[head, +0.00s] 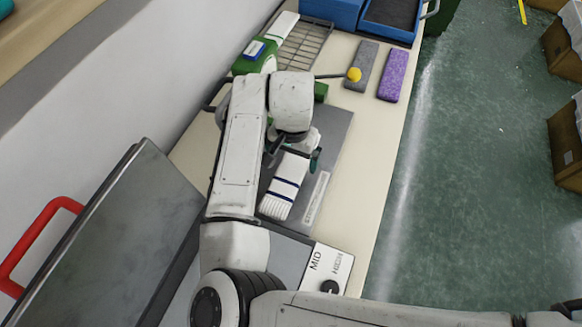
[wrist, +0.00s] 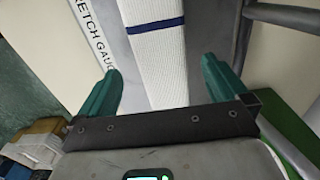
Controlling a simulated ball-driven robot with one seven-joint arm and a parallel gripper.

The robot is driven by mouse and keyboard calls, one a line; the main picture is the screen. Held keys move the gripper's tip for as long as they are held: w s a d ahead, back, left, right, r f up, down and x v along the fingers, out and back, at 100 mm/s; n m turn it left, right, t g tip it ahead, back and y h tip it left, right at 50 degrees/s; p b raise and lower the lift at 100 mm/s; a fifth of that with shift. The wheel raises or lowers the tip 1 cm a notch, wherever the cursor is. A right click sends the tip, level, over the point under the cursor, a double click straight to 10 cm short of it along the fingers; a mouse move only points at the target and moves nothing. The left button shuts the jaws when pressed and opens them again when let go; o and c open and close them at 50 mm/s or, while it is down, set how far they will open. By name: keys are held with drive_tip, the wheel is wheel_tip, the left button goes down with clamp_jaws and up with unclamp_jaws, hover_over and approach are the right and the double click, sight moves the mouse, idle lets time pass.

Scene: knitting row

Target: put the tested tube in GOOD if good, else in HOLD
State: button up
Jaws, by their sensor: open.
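A white ribbed knitted tube with dark blue bands (head: 283,188) lies flat on a grey gauge plate (head: 336,134). In the wrist view the white tube (wrist: 155,62) runs up between my fingers with one blue band across it. My gripper (wrist: 162,85) is open, with one teal finger on each side of the tube and visible space beside it. In the head view my gripper (head: 293,160) is over the far end of the tube, partly hidden by my arm. I see no GOOD or HOLD label.
A control panel marked MID with a black knob (head: 330,287) is at the near end. A wire rack (head: 303,45) and a blue bin (head: 390,32) stand at the back.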

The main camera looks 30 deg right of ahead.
sight(291, 169)
drive_tip(key=f, duration=0.4)
drive_tip(key=shift+s+a+p, duration=0.1)
drive_tip(key=shift+a+p, duration=0.1)
drive_tip(key=shift+p, duration=0.2)
drive_tip(key=shift+c, duration=0.2)
drive_tip(key=c, duration=1.1)
